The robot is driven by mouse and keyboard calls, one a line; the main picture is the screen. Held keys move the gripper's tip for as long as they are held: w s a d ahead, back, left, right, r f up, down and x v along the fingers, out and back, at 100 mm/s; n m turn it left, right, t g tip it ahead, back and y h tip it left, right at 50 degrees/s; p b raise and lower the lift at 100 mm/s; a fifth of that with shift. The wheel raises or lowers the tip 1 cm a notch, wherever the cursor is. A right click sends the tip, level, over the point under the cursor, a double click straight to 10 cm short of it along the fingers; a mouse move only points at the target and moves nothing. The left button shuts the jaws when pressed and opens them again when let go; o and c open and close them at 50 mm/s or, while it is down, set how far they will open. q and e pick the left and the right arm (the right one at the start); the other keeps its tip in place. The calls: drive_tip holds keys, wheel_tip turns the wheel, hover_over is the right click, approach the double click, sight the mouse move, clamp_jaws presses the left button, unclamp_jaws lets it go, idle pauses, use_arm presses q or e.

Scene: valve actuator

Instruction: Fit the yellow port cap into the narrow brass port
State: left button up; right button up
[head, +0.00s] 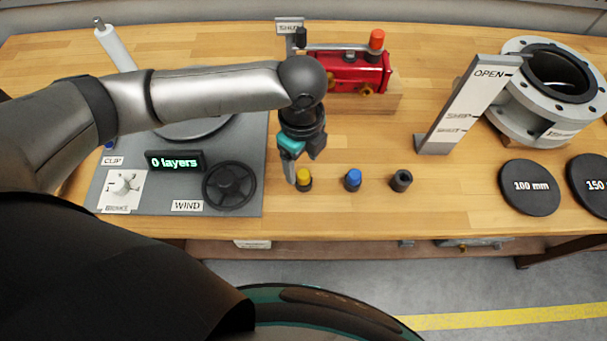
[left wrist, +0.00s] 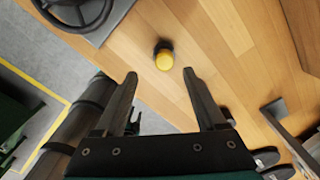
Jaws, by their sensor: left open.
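The yellow port cap (head: 304,179) stands on the wooden table, a yellow top on a dark base. It also shows in the left wrist view (left wrist: 164,58), ahead of and between the fingertips. My left gripper (head: 296,176) is open and empty, just above and beside the cap; its fingers also show in the left wrist view (left wrist: 160,76). The red valve actuator (head: 350,73) sits at the back on a wooden block, with brass ports (head: 366,90) low on its front side. Which port is narrow I cannot tell. My right gripper is not in view.
A blue cap (head: 353,180) and a black cap (head: 401,180) stand to the right of the yellow one. A grey winding board (head: 235,150) with a black handwheel (head: 229,186) lies left. A grey OPEN post (head: 465,105) and a flanged pipe (head: 520,120) stand right.

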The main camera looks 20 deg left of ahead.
sight(304, 174)
use_arm(q)
drive_tip(key=f, duration=0.5)
drive_tip(key=shift+w+d+b, duration=0.1)
drive_tip(key=shift+w+b, duration=0.2)
drive_tip(key=shift+c, duration=0.2)
clamp_jaws()
